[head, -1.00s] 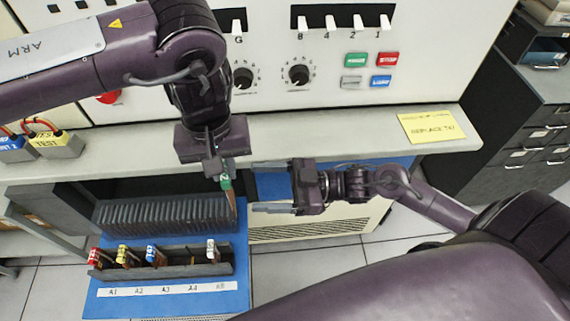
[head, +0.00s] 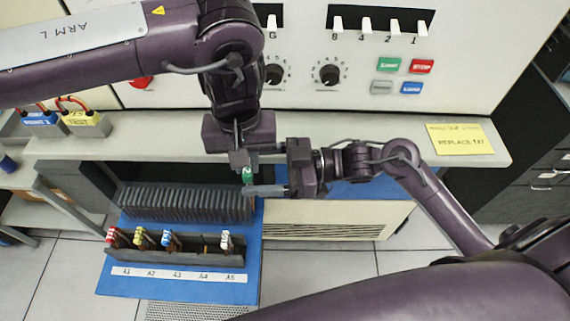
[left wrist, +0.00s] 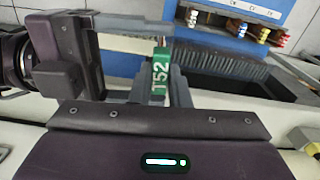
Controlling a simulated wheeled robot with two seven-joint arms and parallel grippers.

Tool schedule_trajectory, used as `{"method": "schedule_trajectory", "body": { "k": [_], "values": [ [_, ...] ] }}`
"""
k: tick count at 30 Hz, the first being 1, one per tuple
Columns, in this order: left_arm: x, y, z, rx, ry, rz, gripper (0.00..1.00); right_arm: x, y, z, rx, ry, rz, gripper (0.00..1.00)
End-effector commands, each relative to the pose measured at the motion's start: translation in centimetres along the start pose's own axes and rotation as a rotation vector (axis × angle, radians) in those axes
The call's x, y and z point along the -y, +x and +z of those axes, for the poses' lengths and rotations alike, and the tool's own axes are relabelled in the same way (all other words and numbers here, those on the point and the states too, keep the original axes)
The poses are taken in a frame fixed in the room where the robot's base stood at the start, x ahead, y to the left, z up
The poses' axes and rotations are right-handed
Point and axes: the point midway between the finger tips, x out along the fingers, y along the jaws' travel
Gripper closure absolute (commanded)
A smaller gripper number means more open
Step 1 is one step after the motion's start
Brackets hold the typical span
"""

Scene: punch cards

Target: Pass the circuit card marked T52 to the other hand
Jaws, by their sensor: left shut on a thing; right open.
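In the left wrist view my right gripper (left wrist: 125,60) shows at the left. Whether its fingers touch the card is unclear, and most of the card's board is hidden.
A dark rack (head: 180,251) holds red, yellow, blue and white tabbed cards above slot labels A1 to A5. A ribbed black block (head: 185,203) lies behind it on the blue mat (head: 170,287).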

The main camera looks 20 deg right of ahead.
Motion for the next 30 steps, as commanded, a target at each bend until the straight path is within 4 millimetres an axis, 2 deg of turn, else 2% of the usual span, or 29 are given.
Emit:
{"method": "schedule_trajectory", "body": {
  "k": [3,6,17,25,26,30],
  "values": [
    [0.0,0.0,0.0,0.000,0.000,0.000,1.00,-0.1,1.6,-0.1,-0.003,0.000,0.001,0.29],
    [0.0,0.0,0.0,0.000,0.000,0.000,1.00,0.0,2.3,0.0,-0.001,-0.001,0.000,0.29],
    [0.0,0.0,0.0,0.000,0.000,0.000,1.00,0.0,2.8,0.1,0.001,0.000,0.001,0.29],
    [0.0,0.0,0.0,0.000,0.000,0.000,1.00,0.0,2.8,0.1,0.001,0.000,0.001,0.63],
    [0.0,0.0,0.0,0.000,0.000,0.000,0.83,0.0,2.8,0.0,0.001,0.000,0.001,0.65],
    [0.0,0.0,0.0,0.000,0.000,0.000,0.65,0.0,2.8,0.0,0.001,0.000,0.001,0.65]
  ]
}}
